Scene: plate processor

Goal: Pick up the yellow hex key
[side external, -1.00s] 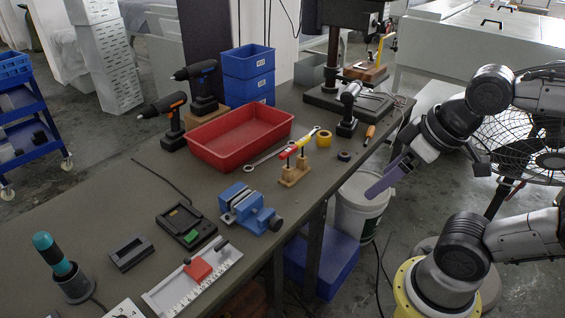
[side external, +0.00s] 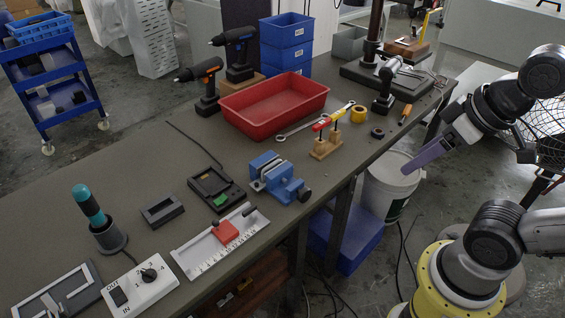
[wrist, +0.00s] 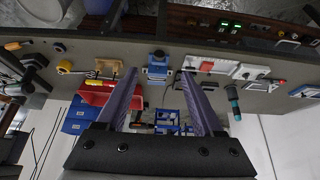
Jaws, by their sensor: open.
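A thin upright yellow piece (side external: 431,20), which looks like the yellow hex key, stands at a wooden block (side external: 407,48) at the far end of the bench in the side external view. It is too small to be sure of its shape. I cannot make it out in the wrist view. My gripper (wrist: 158,72) is open and empty, its two purple fingers wide apart. In the side external view my gripper (side external: 410,168) hangs off the bench's right edge near a white bucket, well apart from the yellow piece.
A red tray (side external: 272,108), a blue vise (side external: 279,178), a wooden stand (side external: 325,148) bearing a red-and-yellow bar (side external: 333,118), and cordless drills (side external: 238,55) crowd the bench. A drill press base (side external: 385,84) is near the wooden block. The white bucket (side external: 390,188) stands below the gripper.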

